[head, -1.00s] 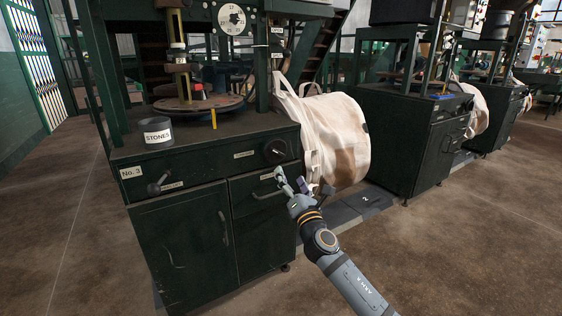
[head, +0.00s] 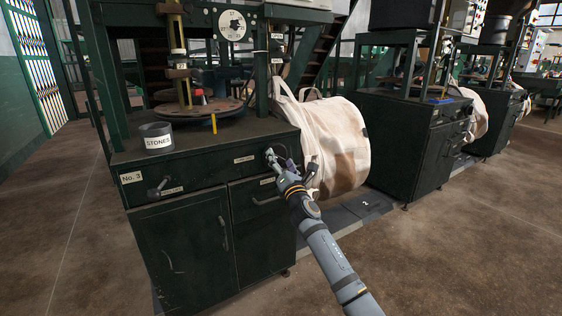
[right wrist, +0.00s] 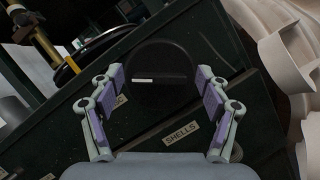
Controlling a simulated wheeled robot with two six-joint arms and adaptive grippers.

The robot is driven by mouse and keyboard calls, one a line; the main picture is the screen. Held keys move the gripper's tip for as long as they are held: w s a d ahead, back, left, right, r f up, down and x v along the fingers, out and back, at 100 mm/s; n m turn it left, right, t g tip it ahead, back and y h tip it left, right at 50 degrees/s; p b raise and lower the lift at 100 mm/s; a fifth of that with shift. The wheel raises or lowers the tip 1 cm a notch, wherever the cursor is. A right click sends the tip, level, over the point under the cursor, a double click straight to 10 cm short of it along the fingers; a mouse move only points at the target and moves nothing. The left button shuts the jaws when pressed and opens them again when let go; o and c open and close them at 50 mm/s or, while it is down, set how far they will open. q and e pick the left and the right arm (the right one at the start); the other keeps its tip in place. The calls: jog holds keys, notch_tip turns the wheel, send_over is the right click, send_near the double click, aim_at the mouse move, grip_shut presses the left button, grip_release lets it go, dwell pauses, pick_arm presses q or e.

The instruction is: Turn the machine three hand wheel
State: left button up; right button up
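The machine three cabinet (head: 190,235) is dark green with a "No. 3" label. Its hand wheel, a round black disc with a pale mark across it, shows in the right wrist view (right wrist: 163,62); in the head view my gripper hides most of it. My right gripper (head: 271,158) is at the front face of the cabinet, in front of the wheel. In the right wrist view its fingers (right wrist: 160,88) are open, one on each side of the disc. I cannot tell whether they touch the rim. My left gripper is in neither view.
A white bulk bag (head: 342,150) hangs just right of the cabinet. A crank handle (head: 158,187) and a drawer handle (head: 266,199) stick out of the cabinet's front. A "STONES" tin (head: 156,137) stands on top. The floor in front is open.

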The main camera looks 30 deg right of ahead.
jog(key=c, duration=1)
jog(key=shift+o, duration=0.2)
jog(key=shift+r, duration=0.1)
